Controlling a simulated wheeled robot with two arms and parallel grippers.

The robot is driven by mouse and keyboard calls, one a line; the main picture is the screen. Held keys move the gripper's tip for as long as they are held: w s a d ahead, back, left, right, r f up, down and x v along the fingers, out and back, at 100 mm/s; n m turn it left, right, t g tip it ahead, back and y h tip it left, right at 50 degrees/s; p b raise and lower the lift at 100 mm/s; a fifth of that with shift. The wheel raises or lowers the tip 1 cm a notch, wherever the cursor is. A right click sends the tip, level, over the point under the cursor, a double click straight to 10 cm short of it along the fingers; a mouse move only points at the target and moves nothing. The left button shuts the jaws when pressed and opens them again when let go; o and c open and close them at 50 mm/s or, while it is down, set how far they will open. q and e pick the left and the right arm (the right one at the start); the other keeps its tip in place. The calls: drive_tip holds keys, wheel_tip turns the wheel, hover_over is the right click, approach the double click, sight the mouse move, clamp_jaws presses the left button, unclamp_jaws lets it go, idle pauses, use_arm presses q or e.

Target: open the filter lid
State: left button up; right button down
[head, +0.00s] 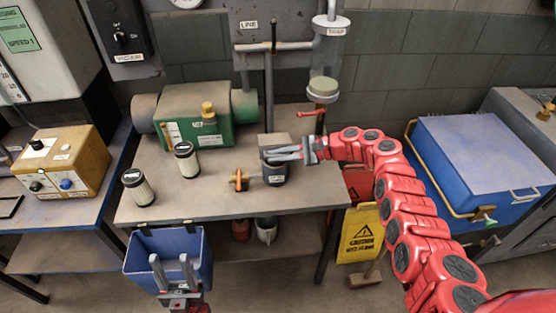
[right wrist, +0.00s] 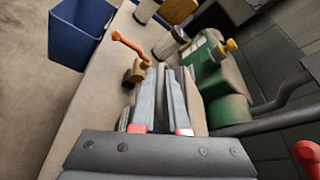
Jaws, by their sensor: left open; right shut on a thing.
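The dark filter housing (head: 276,178) stands near the right part of the bench, with a label on its front. Its grey lid (head: 277,140) shows above and behind my right gripper's fingers. My right gripper (head: 268,153) comes in from the right and is shut at the lid; the fingers hide the grip point and I cannot tell how far the lid is tilted. In the right wrist view the gripper's fingers (right wrist: 168,88) lie close together beside a brownish-grey block. My left gripper (head: 172,262) is open and empty, low in front of the blue bin.
The blue bin (head: 142,262) hangs at the bench front. Two filter cartridges (head: 187,160) stand upright on the bench (head: 215,205). A green pump (head: 195,130) is behind them. An orange-handled valve (head: 239,180) sits left of the housing. A pipe (head: 268,90) rises behind it.

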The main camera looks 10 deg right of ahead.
sight(277, 144)
drive_tip(key=shift+w+r+m+g+b, duration=0.3)
drive_tip(key=shift+w+r+m+b, duration=0.2)
drive_tip(key=shift+w+r+b, duration=0.8)
drive_tip(key=shift+s+r+b, duration=0.15)
drive_tip(key=shift+b, duration=0.15)
drive_tip(key=c, duration=1.2)
unclamp_jaws()
drive_tip(key=shift+d, duration=0.1)
